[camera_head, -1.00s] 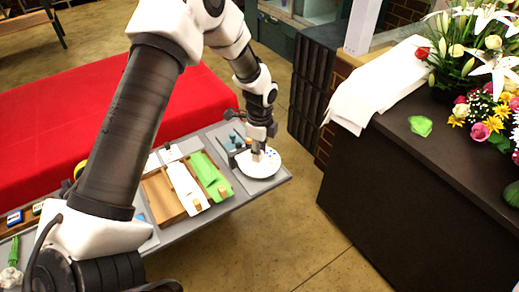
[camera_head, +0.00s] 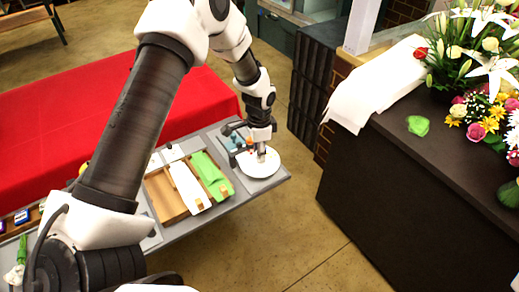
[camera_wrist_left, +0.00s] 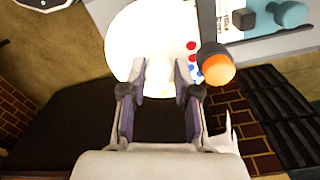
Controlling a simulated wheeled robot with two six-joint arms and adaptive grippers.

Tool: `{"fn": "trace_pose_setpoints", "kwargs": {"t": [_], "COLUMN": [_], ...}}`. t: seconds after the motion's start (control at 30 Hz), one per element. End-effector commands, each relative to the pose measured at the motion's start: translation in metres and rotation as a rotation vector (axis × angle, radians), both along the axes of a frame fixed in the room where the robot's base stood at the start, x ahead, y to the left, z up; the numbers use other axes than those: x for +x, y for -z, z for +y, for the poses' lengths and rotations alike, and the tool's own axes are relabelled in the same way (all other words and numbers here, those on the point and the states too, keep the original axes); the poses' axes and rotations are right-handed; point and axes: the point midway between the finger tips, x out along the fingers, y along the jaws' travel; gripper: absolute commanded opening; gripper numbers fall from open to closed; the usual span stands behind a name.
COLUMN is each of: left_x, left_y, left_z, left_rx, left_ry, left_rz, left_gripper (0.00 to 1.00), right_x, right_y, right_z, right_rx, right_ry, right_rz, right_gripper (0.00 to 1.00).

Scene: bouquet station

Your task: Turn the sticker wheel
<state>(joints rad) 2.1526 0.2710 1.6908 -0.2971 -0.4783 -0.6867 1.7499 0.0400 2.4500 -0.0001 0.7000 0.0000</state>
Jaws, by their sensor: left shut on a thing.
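The sticker wheel (camera_head: 251,171) is a white disc lying flat at the right end of the grey bench. My left gripper (camera_head: 261,154) points down onto it and is shut on a part of it that its fingers mostly hide. In the left wrist view, the white wheel (camera_wrist_left: 140,42) lies beyond the two fingers (camera_wrist_left: 160,72). Red and blue dots show on the wheel beside the right finger. An orange-ended knob (camera_wrist_left: 217,66) stands close to these dots. My right gripper is not in view.
A wooden tray (camera_head: 165,201) with white and green sheets lies left of the wheel. A red-covered table (camera_head: 60,130) is behind the bench. A dark counter (camera_head: 430,185) with flowers and a white cloth (camera_head: 372,88) stands at the right, across a floor gap.

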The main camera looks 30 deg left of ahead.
Motion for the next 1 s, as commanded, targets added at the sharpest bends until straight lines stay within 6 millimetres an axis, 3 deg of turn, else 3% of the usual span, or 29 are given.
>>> {"fn": "trace_pose_setpoints", "kwargs": {"t": [0.47,0.5,0.57,1.0], "left_x": [-0.0037,-0.0038,-0.0033,-0.0004], "left_y": [0.0036,0.0035,0.0033,0.0006], "left_z": [-0.0004,-0.0005,-0.0005,0.0001], "left_rx": [-0.001,-0.001,-0.001,0.000], "left_ry": [-0.020,-0.020,-0.020,-0.019], "left_rz": [0.011,0.011,0.009,0.002], "left_gripper": [0.00,0.38,0.56,0.56], "right_x": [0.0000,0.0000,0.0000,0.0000], "right_y": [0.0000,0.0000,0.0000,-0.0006], "right_z": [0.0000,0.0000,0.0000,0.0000], "right_rx": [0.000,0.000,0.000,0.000], "right_ry": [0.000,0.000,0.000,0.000], "right_rz": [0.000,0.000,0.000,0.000], "right_gripper": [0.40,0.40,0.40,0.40]}}
